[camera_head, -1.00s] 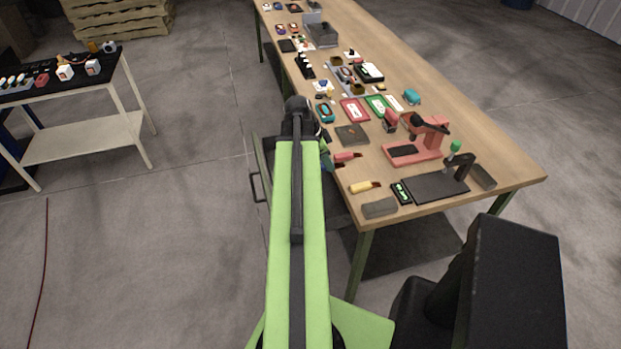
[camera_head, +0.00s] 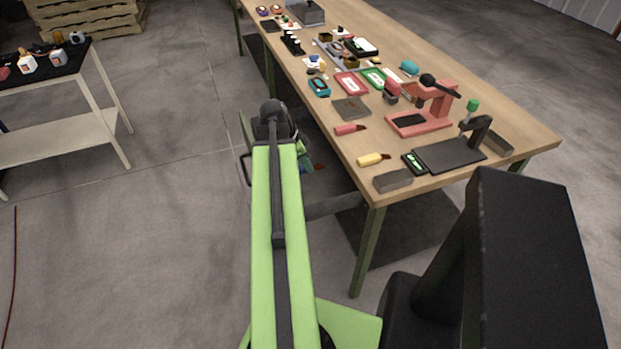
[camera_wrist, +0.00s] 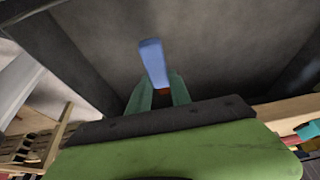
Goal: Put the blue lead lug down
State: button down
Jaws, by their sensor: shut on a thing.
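The blue lead lug (camera_wrist: 153,62) is a plain blue block in the wrist view. It stands out past the green fingers of my gripper (camera_wrist: 160,90), slightly tilted, with its lower end between them. A small orange-brown patch shows at its base between the fingers.
A red press-like stand (camera_head: 425,122) and a black plate (camera_head: 450,154) are further right. A black-topped side table (camera_head: 45,65) stands at the left, with open floor between.

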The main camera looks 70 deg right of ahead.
aim_at(311, 184)
jog(key=shift+s+f+b, duration=0.1)
jog(key=shift+f+b, duration=2.65)
jog(key=shift+f, duration=0.9)
jog(key=c, duration=1.2)
grip_release()
jog(key=shift+r, duration=0.1)
jog(key=shift+r, duration=0.1)
jog(key=shift+r+p, duration=0.3)
jog(key=shift+p, duration=0.2)
jog(key=p+v, duration=1.1)
jog(key=shift+a+r, duration=0.1)
jog(key=shift+r, duration=0.25)
jog(key=shift+w+f, duration=0.15)
jog(key=shift+w, duration=0.05)
